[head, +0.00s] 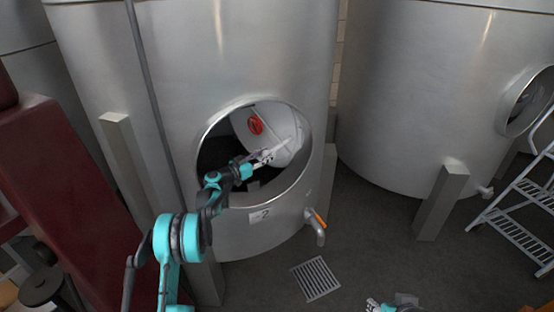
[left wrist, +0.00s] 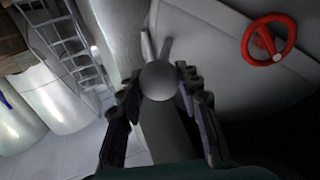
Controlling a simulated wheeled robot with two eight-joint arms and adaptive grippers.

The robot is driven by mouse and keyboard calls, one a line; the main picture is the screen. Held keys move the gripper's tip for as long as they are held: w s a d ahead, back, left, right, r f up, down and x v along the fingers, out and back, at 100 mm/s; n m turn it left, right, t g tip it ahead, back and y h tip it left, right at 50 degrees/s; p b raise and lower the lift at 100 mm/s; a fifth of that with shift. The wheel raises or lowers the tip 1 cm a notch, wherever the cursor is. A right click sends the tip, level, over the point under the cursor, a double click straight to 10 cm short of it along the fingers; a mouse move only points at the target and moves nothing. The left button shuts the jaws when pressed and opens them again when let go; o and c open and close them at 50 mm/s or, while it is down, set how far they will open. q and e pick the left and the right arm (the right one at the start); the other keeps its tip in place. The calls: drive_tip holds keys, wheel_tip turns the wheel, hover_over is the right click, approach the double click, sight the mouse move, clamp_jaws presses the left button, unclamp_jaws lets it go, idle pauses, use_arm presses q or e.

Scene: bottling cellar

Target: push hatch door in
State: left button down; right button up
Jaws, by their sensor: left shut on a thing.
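The hatch door (head: 292,125) is a pale round plate with a red handwheel (head: 255,124). It stands swung inward, inside the round opening (head: 204,133) of the steel tank numbered 2. My left gripper (head: 265,158) reaches through the opening to the door. In the left wrist view its two fingers (left wrist: 158,88) are shut on a grey ball knob (left wrist: 158,80), with the door's grey face (left wrist: 205,50) and the handwheel (left wrist: 268,40) beyond. The knob is hidden in the head view. Part of my right gripper (head: 375,304) shows at the bottom edge; its jaws are unclear.
An orange-handled tap (head: 317,222) sticks out below the opening at right. Steel legs (head: 324,185) flank the tank. A floor drain (head: 315,278) lies in front. A second tank (head: 430,80) and a metal step ladder (head: 515,205) stand right. A dark red object (head: 75,190) is at left.

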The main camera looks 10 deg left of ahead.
use_arm(q)
drive_tip(key=shift+w+a+m+g+h, duration=0.4)
drive_tip(key=shift+w+a+h, duration=0.05)
drive_tip(key=shift+a+h, duration=0.1)
drive_tip(key=c, duration=1.1)
unclamp_jaws()
drive_tip(key=shift+o, duration=0.2)
drive_tip(key=shift+d, duration=0.15)
